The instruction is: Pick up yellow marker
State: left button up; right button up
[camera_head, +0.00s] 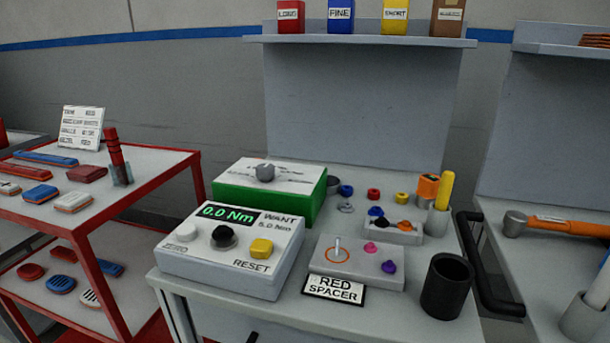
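The yellow marker (446,190) stands upright, tilted slightly, in a small light grey cup (437,221) at the right side of the grey workbench. Its lower end is hidden inside the cup. An orange object (427,187) is right beside it on the left, close to the cup. Neither of my grippers shows in the head view.
A black cup (446,286) stands in front of the marker cup, and a black handle (487,262) is at the bench's right edge. A grey torque display box (231,248), a green box (268,191) and a peg block (357,262) fill the bench's left and middle. Small coloured rings lie behind.

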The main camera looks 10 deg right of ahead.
aim_at(447, 178)
jog(key=k+j, duration=0.15)
jog(key=j, duration=0.25)
jog(key=k+j, duration=0.2)
jog(key=j, duration=0.2)
jog(key=k+j+z, duration=0.1)
jog(key=j, duration=0.3)
jog(key=k, duration=0.05)
